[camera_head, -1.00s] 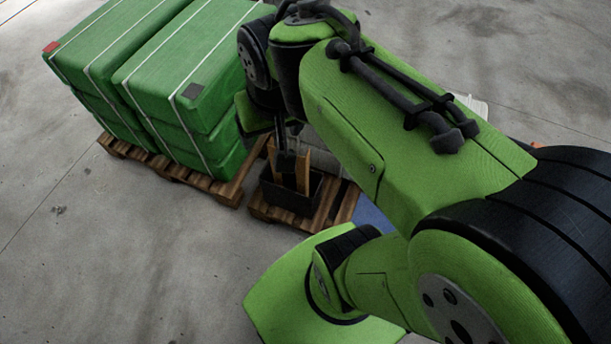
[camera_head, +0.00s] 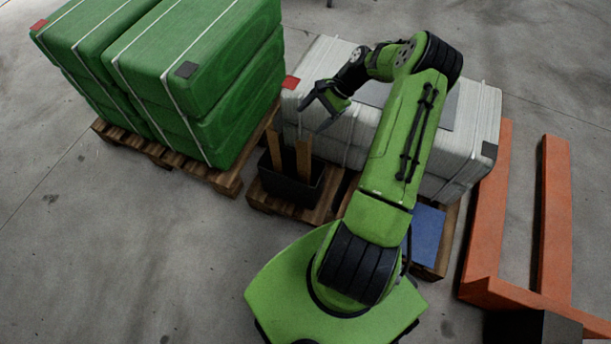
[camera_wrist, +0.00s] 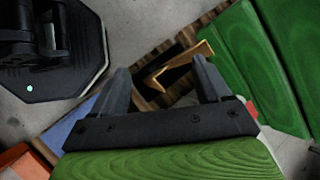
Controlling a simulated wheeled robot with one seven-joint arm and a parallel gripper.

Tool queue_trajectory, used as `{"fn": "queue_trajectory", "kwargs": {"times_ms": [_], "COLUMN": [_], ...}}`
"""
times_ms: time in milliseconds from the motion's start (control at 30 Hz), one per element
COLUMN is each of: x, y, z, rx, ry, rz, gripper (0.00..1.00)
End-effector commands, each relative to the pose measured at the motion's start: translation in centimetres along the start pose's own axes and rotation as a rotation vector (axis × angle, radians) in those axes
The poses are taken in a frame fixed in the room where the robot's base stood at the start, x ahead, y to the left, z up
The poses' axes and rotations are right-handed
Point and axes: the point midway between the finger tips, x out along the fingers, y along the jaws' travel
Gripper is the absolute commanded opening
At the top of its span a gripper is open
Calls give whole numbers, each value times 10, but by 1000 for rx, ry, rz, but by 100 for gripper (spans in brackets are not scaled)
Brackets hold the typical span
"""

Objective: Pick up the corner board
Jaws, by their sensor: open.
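Brown corner board stock (camera_head: 303,162) stands upright in a black bin (camera_head: 292,190) on a small pallet. Two brown strips show above the rim in the head view; I cannot tell whether they are one piece or two. In the wrist view the corner board (camera_wrist: 180,63) shows from above as a bent, angled edge beyond and between my fingertips. My gripper (camera_head: 317,112) is above the bin and slightly to its right, open and empty, apart from the board. Its two dark fingers are spread in the wrist view (camera_wrist: 163,75). The board's lower part is hidden in the bin.
Stacked green sacks (camera_head: 190,75) on a pallet stand left of the bin. White strapped sacks (camera_head: 475,120) stand behind and right, under my arm. A blue sheet (camera_head: 427,235) lies near my base. Orange forks (camera_head: 488,215) are at the right. Grey floor is clear at front left.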

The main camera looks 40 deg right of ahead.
Motion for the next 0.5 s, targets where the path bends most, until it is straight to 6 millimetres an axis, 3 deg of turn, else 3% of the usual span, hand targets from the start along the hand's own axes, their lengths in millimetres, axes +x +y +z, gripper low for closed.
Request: {"fn": "queue_trajectory", "kwargs": {"times_ms": [33,100,300,400,500], "x": [19,38,91,113,127], "y": [16,33,92,119,135], "z": [-28,-59,-136,-161,-175], "rx": [94,220,586,738,833], "ry": [-44,-98,-254,-319,-360], "rz": [-59,-143,-403,-516,-587], "gripper": [77,77,77,77,77]}}
